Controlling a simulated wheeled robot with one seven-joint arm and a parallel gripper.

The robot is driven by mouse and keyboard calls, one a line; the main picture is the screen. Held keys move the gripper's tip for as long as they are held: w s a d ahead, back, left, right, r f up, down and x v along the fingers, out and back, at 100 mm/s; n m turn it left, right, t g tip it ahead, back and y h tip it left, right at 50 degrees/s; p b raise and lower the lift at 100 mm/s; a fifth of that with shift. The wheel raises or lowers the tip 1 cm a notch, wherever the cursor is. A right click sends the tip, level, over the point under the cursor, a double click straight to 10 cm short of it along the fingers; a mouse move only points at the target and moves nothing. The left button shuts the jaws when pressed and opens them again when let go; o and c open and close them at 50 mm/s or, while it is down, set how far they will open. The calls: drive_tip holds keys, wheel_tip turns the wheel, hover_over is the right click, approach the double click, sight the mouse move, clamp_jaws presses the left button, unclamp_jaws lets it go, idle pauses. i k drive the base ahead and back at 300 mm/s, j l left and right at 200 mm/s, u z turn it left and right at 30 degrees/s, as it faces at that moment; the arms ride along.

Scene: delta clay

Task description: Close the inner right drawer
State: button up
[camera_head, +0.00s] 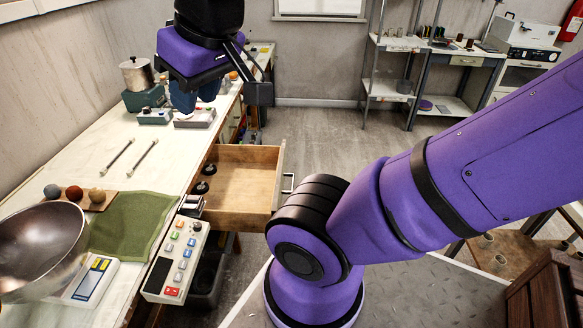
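The wooden drawer (234,186) is pulled out from under the long workbench, in the middle of the view. Its pale front panel faces right and carries a metal handle (287,183). Two small dark round items lie inside it near the bench side; the rest of the visible floor is bare. My gripper (215,88) is at the top, beyond the drawer in the picture and apart from it. Its purple and black body hides the fingertips' exact spacing, and I see nothing clearly held. My purple arm comes in from the right, its elbow close to the drawer's near right corner.
The workbench (85,160) holds a metal bowl (40,245), a green cloth (130,223), several balls on a board, two thin rods and a metal pot (136,73). A button panel (178,258) is at its front edge. Open floor (320,130) lies beyond the drawer.

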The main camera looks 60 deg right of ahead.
sight(246, 191)
drive_tip(key=k+z, duration=0.15)
drive_tip(key=z, duration=0.2)
drive_tip(key=k+z, duration=0.15)
drive_tip(key=z, duration=0.25)
drive_tip(key=k+l+z, duration=0.15)
drive_tip(key=z, duration=0.2)
